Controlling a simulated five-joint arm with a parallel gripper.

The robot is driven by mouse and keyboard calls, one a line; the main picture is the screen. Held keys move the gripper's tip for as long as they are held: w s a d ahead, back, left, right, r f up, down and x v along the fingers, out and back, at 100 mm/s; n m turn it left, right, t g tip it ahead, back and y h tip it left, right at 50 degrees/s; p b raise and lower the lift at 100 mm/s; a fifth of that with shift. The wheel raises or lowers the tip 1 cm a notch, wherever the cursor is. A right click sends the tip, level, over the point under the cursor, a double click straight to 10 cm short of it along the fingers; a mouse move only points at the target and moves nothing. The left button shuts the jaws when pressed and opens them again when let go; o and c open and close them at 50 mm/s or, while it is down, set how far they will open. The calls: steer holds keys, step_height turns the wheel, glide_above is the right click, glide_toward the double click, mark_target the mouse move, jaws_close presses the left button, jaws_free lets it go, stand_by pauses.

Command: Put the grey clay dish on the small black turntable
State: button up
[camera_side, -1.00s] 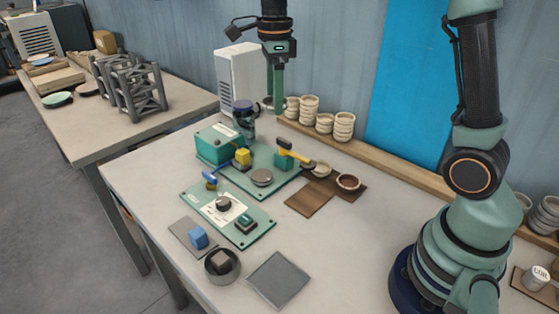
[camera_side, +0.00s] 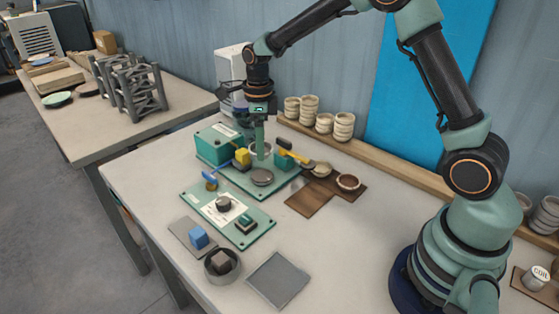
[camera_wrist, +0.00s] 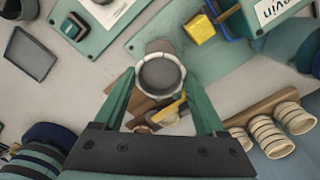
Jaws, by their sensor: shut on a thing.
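The grey clay dish (camera_wrist: 161,76), round with a pale rim, sits between the fingers of my gripper (camera_wrist: 159,78) in the wrist view. My gripper (camera_side: 260,150) is shut on it. In the side view the dish (camera_side: 253,151) is partly hidden by the fingers. The small turntable (camera_side: 262,177), a dark grey disc on a green base plate, is just below the dish, with a gap between them. In the wrist view part of a grey disc, likely the turntable (camera_wrist: 158,46), shows behind the dish, which hides the rest.
A teal box (camera_side: 215,145) is behind left. Brown boards (camera_side: 308,200) with small bowls lie right. Stacked bowls (camera_side: 344,127) line the wall shelf.

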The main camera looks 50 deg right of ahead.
mark_target(262, 175)
steer(key=shift+f, duration=3.15)
steer(key=shift+f, duration=0.1)
steer(key=o, duration=1.3)
